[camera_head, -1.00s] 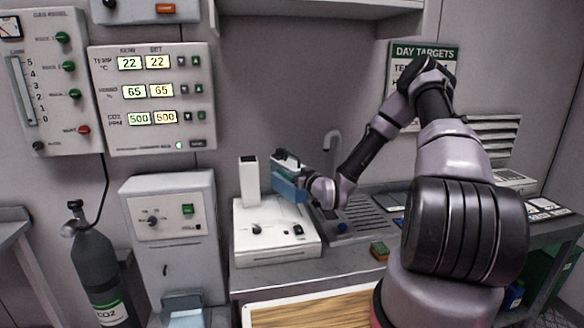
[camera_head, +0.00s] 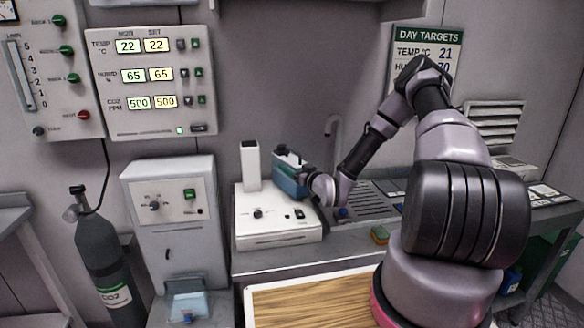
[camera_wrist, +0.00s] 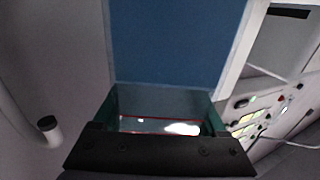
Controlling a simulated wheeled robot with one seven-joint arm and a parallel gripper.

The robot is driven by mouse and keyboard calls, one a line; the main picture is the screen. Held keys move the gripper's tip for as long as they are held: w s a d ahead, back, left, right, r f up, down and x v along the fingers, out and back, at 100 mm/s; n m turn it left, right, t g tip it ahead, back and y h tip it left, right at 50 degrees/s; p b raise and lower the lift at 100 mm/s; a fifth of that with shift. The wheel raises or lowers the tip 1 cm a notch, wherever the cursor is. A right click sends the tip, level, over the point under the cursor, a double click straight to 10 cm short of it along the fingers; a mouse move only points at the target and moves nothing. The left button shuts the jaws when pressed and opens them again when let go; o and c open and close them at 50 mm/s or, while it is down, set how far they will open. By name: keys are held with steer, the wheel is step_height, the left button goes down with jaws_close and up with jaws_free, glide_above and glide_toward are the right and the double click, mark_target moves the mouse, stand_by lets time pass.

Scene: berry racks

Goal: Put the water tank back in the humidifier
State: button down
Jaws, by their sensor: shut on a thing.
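The humidifier (camera_head: 277,235) is a white box with a knob and a dark switch on its front and a white square column (camera_head: 250,165) at its back left. The blue, see-through water tank (camera_head: 290,183) has a dark top and is over the right part of the humidifier. I cannot tell whether its bottom touches. My gripper (camera_head: 308,181) is shut on the tank from the right. In the wrist view the tank (camera_wrist: 180,45) fills the upper middle, with a red line and a bright reflection lower down. The place beneath the tank is hidden.
A sink with a curved tap (camera_head: 334,128) and a ribbed drainer (camera_head: 370,200) lie right of the humidifier. A grey cabinet (camera_head: 170,220) stands to the left. A wooden board (camera_head: 310,308) is in front.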

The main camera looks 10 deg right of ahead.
steer(key=shift+f, duration=0.2)
jaws_free()
steer(key=shift+f, duration=0.1)
steer(key=shift+s, duration=0.1)
